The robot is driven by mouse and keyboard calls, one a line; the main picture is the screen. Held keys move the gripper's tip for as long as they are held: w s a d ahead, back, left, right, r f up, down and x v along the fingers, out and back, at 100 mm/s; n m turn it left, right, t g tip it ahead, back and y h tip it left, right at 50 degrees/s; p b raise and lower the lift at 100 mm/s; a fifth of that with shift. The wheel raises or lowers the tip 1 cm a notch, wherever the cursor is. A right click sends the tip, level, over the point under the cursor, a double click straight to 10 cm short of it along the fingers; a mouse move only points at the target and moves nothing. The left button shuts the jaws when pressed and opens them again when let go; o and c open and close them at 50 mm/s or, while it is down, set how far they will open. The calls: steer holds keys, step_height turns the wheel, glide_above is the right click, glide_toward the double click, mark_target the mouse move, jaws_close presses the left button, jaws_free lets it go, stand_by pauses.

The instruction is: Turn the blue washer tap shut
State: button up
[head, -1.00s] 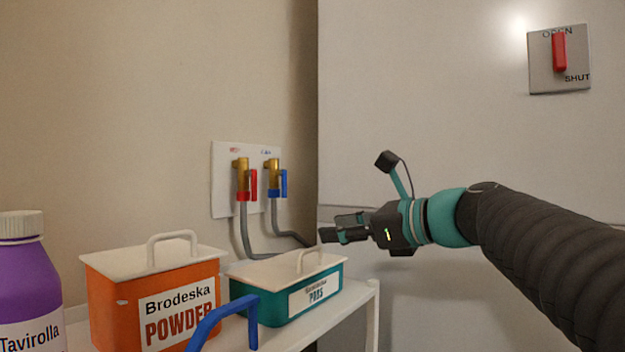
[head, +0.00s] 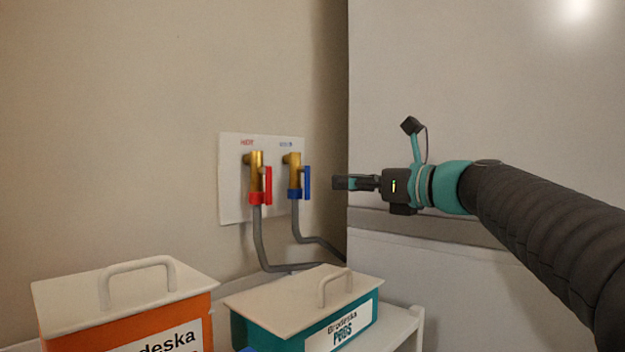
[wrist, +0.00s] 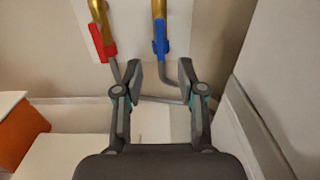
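The blue washer tap (head: 294,177) is a brass body with a blue collar and a blue lever (head: 307,182) on a white wall plate (head: 231,180). The lever stands upright, in line with the pipe. My gripper (head: 338,183) is to the right of the lever and apart from it, at about its height. In the wrist view my gripper (wrist: 160,75) is open and empty, with the blue lever (wrist: 160,35) ahead, between the fingers in the picture. The red-handled hot tap (head: 258,180) is to the left, its red lever also upright.
Grey hoses (head: 262,245) run down from both taps. Below, a teal box (head: 260,325) and an orange box (head: 70,325), both lidded with handles, stand near a white shelf (head: 395,335). A pale panel (head: 480,80) rises at the right.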

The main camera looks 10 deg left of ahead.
mark_target(309, 179)
steer(key=x, duration=1)
steer(key=shift+p, duration=0.4)
jaws_close()
